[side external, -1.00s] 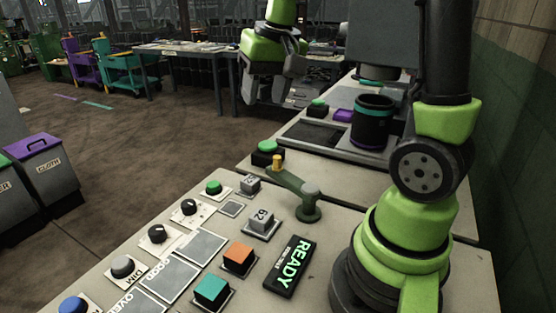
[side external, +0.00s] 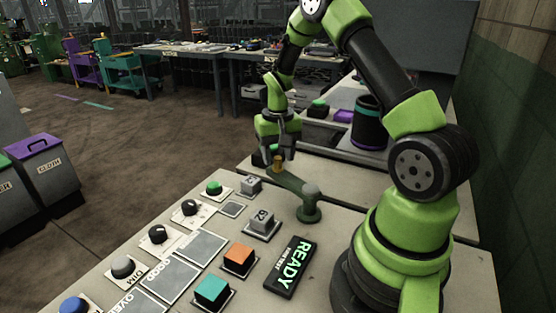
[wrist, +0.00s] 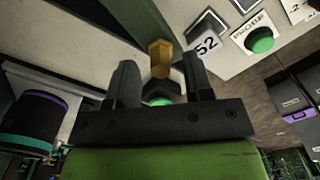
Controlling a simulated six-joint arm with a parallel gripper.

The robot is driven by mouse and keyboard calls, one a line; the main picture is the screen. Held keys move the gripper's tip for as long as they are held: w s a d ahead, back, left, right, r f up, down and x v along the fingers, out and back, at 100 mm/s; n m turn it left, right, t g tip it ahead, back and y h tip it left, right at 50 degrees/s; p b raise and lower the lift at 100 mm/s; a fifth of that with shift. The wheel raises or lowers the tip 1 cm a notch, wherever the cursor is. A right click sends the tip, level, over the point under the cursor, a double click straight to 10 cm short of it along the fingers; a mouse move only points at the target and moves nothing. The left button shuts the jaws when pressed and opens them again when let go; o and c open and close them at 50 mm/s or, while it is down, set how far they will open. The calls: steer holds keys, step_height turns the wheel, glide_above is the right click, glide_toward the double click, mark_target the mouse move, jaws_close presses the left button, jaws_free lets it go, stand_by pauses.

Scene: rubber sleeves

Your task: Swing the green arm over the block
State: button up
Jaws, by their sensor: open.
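My gripper (side external: 277,157) is open, fingers down around or just above the knob. In the wrist view the knob (wrist: 160,60) shows between and beyond the two fingers (wrist: 160,80); contact cannot be told. A grey block marked 62 (side external: 262,222) sits on the panel left of the post. A second grey block (side external: 250,186), marked 52 in the wrist view (wrist: 205,45), sits nearer the knob.
The READY display (side external: 291,266), an orange block (side external: 239,257) and a teal block (side external: 212,290) stand on the near panel. Dark knobs and a green button (side external: 214,187) line its left side. A black cup (side external: 370,122) stands behind.

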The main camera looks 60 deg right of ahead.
steer(key=shift+f, duration=0.95)
jaws_close()
